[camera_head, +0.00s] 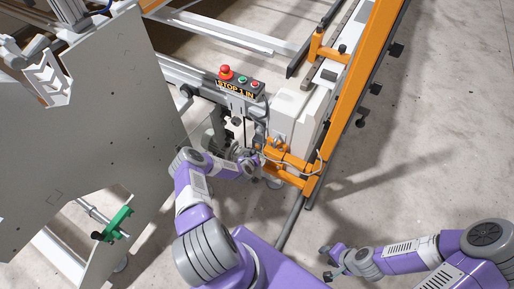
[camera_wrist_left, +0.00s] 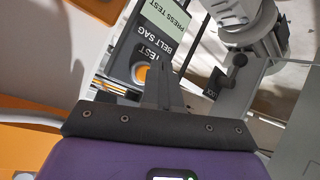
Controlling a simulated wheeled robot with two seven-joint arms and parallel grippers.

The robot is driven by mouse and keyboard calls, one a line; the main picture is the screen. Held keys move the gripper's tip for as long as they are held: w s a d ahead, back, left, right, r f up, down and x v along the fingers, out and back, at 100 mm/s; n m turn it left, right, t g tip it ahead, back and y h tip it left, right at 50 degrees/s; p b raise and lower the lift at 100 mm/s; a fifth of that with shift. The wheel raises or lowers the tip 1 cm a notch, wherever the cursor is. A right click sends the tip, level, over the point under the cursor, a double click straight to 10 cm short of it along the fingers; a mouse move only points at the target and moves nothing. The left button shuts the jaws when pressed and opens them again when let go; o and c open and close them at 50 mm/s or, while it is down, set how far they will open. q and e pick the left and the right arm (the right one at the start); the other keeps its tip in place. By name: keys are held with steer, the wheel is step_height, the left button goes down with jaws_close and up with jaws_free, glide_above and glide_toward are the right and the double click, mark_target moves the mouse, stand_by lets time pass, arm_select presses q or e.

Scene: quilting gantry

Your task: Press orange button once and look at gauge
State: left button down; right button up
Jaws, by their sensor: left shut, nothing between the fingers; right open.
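The orange button (camera_wrist_left: 139,73) shows in the left wrist view, partly hidden, on a dark panel (camera_wrist_left: 122,70) with the words TEST and BELT SAG. A pale label (camera_wrist_left: 168,22) above it reads PRESS TEST. My left gripper (camera_wrist_left: 163,70) is shut and empty, its fingertips right beside the button in the picture; I cannot tell whether they touch it. In the head view my left gripper (camera_head: 252,160) is low by the machine's end, and the button cannot be made out there. My right gripper (camera_head: 328,264) is open and empty above the floor. I cannot make out a gauge face.
A control box (camera_head: 241,84) with a red stop knob (camera_head: 226,72) and small buttons stands above my left gripper. An orange rail (camera_head: 362,75) runs along the right. A grey lever (camera_wrist_left: 234,72) marked LOCK is near the fingers. Floor at the right is clear.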

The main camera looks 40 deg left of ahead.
arm_select(q)
steer(key=shift+w, duration=0.2)
stand_by(0.3)
steer(key=shift+w, duration=0.25)
steer(key=shift+w+a, duration=0.1)
steer(key=shift+w, duration=0.35)
stand_by(0.6)
stand_by(0.4)
steer(key=shift+s+p, duration=0.35)
steer(key=shift+s, duration=0.5)
steer(key=s, duration=0.1)
steer(key=s+p, duration=0.1)
steer(key=s, duration=0.1)
steer(key=s+p, duration=0.1)
steer(key=s, duration=0.1)
steer(key=shift+d, duration=0.4)
